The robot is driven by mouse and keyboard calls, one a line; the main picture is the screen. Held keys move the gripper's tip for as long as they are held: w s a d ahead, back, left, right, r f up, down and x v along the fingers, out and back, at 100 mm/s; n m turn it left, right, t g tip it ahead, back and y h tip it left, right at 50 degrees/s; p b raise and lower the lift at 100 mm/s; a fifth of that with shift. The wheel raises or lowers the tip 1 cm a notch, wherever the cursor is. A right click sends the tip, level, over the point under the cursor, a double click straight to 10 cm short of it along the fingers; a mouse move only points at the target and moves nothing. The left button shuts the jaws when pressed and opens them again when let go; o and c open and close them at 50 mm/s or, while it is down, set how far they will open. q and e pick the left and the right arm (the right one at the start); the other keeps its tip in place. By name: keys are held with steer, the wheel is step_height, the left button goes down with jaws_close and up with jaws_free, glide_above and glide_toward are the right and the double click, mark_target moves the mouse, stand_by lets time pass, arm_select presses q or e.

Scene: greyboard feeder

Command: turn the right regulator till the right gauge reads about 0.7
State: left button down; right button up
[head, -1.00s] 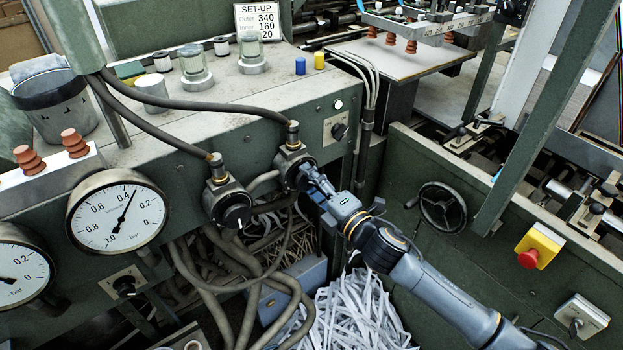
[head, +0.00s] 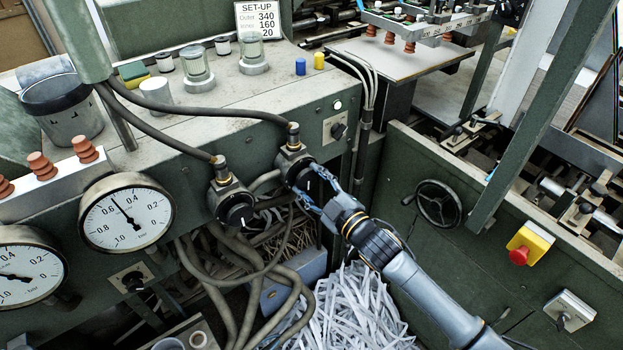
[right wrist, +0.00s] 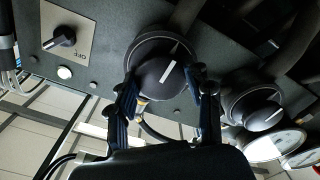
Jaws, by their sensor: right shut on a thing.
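The right regulator (head: 292,163) is a dark body on the machine front with a round black knob; its knob (right wrist: 160,60) fills the middle of the right wrist view, with a white line on its face. My right gripper (head: 314,187) is shut on this knob; in the right wrist view its fingers (right wrist: 165,88) are on either side of it. The right gauge (head: 127,235) has a round white face; its needle points up-left, between 0.4 and 0.6. My left gripper is not in view.
The left regulator (head: 232,203) sits close left of the right one, with hoses hanging below. The left gauge (head: 28,282) is partly cut off. A switch (head: 338,131) is just right of the right regulator. Paper strips (head: 345,310) lie below my arm.

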steer(key=m+p, duration=0.1)
steer(key=m, duration=0.4)
steer(key=shift+f, duration=0.1)
stand_by(0.4)
steer(key=o, duration=1.2)
steer(key=shift+c, duration=0.2)
steer(key=shift+s, duration=0.1)
steer(key=shift+s+d+f, duration=0.1)
steer(key=shift+s+d, duration=0.15)
steer(key=v, duration=1.1)
